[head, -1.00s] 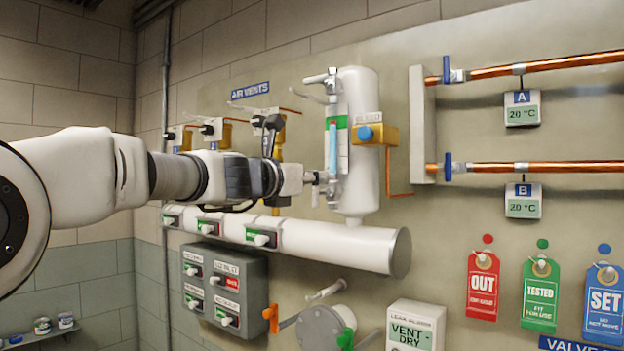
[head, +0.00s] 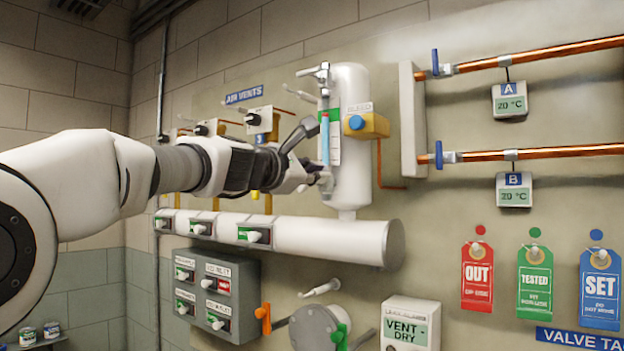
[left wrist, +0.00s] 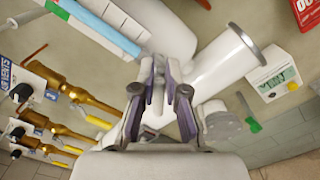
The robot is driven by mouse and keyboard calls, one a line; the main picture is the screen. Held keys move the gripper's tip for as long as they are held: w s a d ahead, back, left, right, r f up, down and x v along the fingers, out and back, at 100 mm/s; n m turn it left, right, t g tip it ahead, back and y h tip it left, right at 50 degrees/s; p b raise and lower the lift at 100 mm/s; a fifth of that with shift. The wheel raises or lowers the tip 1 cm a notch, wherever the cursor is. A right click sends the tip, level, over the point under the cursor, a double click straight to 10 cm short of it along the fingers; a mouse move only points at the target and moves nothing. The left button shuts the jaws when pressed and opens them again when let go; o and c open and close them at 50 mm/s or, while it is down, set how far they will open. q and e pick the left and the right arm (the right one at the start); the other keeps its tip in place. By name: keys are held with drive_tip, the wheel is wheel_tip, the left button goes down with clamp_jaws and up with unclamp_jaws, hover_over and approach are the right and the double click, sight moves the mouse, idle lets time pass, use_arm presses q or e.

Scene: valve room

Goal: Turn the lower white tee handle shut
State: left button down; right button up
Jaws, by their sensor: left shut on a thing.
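A white vertical cylinder (head: 350,140) on the wall panel carries a sight glass (head: 325,140) with blue in it. A small white tee handle (head: 308,100) sits at the top of the glass. My left gripper (head: 312,172) is at the foot of the glass, shut on the lower white tee handle, which its fingers largely hide in the head view. In the left wrist view the purple-padded fingertips (left wrist: 168,92) close around the pale lower tee handle (left wrist: 159,68). Its exact angle is hard to tell. My right gripper is out of view.
A brass block with a blue knob (head: 366,124) sits right of the glass. A horizontal white cylinder (head: 330,240) runs below my gripper. Air vent valves (head: 258,122) stand behind my arm. A grey switch box (head: 216,292) and an orange lever (head: 264,318) are lower down.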

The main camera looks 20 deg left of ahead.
use_arm(q)
drive_tip(key=m+b, duration=0.1)
drive_tip(key=m, duration=0.1)
drive_tip(key=f+m+b, duration=0.1)
drive_tip(key=m+b, duration=0.1)
drive_tip(key=m, duration=0.1)
drive_tip(key=m+b, duration=0.1)
drive_tip(key=m, duration=0.1)
drive_tip(key=shift+d+f+m, duration=0.2)
drive_tip(key=shift+f+m, duration=0.1)
drive_tip(key=shift+r, duration=0.1)
idle(0.3)
drive_tip(key=c, duration=1.3)
unclamp_jaws()
drive_tip(key=shift+w, duration=0.1)
drive_tip(key=shift+c, duration=0.2)
drive_tip(key=shift+o, duration=0.7)
drive_tip(key=shift+w+a+f, duration=0.1)
drive_tip(key=shift+w+f, duration=0.15)
drive_tip(key=shift+w, duration=0.1)
drive_tip(key=shift+s, duration=0.1)
drive_tip(key=shift+s+r, duration=0.1)
